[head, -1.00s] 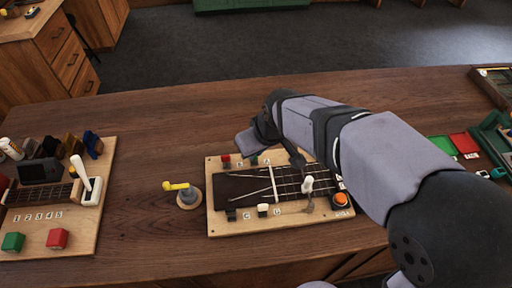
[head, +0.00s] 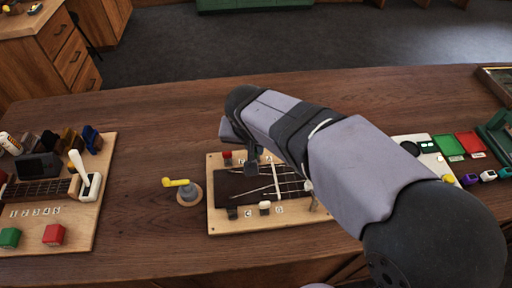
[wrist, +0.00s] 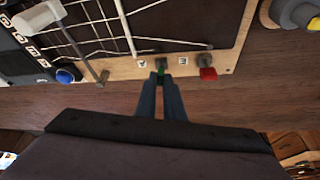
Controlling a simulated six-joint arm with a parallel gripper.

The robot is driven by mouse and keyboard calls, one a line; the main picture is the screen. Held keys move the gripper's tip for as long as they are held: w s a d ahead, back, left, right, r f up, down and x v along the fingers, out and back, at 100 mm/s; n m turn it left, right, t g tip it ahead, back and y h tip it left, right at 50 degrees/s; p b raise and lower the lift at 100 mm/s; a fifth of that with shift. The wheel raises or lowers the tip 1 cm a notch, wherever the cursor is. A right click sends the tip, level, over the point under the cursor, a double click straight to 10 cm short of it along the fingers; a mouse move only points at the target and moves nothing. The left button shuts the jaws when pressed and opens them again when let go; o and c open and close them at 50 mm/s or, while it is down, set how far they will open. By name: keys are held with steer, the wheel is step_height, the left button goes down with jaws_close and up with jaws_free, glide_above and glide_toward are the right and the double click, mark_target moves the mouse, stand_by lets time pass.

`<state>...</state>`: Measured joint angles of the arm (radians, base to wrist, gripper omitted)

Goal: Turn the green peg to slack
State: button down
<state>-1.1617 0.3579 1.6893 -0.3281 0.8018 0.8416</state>
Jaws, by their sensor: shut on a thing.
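The wooden headstock board (head: 220,223) lies on the bench with a dark plate and strings on it. The green peg (wrist: 161,69) shows in the wrist view at the board's edge, between my fingertips. My gripper (wrist: 160,80) is shut on it. In the head view my gripper (head: 252,165) is over the board's far edge and the green peg is hidden behind it. The red peg (wrist: 207,73) is beside the green one; in the head view it is left of my gripper (head: 227,155). How far the green peg is turned I cannot tell.
A black peg (head: 232,213) and a white peg (head: 264,207) stand along the board's near edge. A yellow-handled winder (head: 177,183) stands left of the board. My arm covers the board's right end. The bench beyond the board is clear.

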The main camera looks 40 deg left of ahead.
stand_by(0.4)
steer(key=c, duration=1.9)
jaws_free()
steer(key=shift+o, duration=0.2)
steer(key=b+v, duration=0.1)
steer(key=v, duration=0.6)
steer(key=shift+r+b, duration=0.15)
steer(key=shift+b, duration=0.15)
